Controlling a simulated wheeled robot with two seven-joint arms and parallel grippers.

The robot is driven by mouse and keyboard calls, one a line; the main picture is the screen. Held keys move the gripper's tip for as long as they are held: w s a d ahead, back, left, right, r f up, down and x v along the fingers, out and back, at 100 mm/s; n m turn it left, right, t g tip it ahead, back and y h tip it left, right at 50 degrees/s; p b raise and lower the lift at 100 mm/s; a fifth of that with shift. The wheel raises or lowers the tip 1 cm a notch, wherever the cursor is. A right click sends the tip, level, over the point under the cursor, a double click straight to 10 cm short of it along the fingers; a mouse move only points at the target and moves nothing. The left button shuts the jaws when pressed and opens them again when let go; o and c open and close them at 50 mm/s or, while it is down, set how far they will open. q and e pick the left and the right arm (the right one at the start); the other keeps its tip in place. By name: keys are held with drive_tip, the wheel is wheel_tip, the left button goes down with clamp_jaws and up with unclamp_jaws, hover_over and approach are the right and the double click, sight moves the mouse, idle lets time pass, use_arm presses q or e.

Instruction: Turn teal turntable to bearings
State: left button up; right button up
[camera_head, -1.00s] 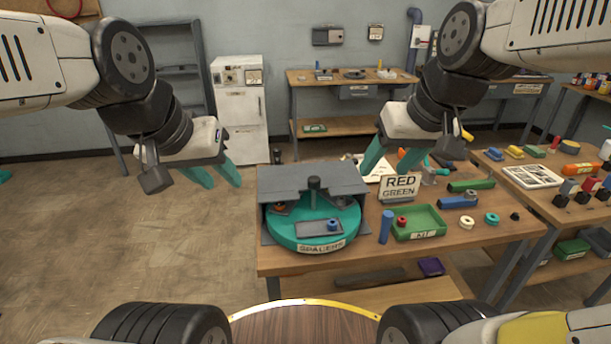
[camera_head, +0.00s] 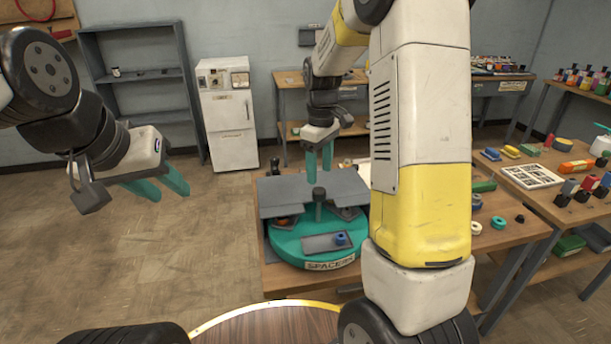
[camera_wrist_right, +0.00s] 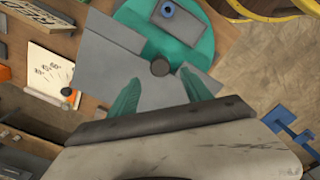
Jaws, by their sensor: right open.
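The teal turntable (camera_head: 287,243) sits on the wooden workbench under a grey cover (camera_head: 281,193), its front rim labelled "SPACERS". A dark post (camera_head: 319,207) with a knob rises at its middle. A grey tray on the front of the turntable holds a blue ring (camera_head: 340,239). My right gripper (camera_head: 319,177) is open and empty, above the back of the grey cover. In the right wrist view its open fingers (camera_wrist_right: 166,98) are on either side of the knob (camera_wrist_right: 160,67) in the picture; the gap in depth is unclear. My left gripper (camera_head: 165,196) is open and empty, left of the bench over the floor.
My right arm hides the middle of the bench, including most of the sign and kit tray area. Loose rings (camera_head: 499,222) lie right of it. A side table (camera_head: 570,190) stands at the right. Floor at the left is free.

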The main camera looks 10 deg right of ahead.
sight(319, 189)
wheel_tip(319, 189, down, 6)
drive_tip(key=shift+r, duration=0.15)
clamp_jaws()
idle(0.3)
idle(1.2)
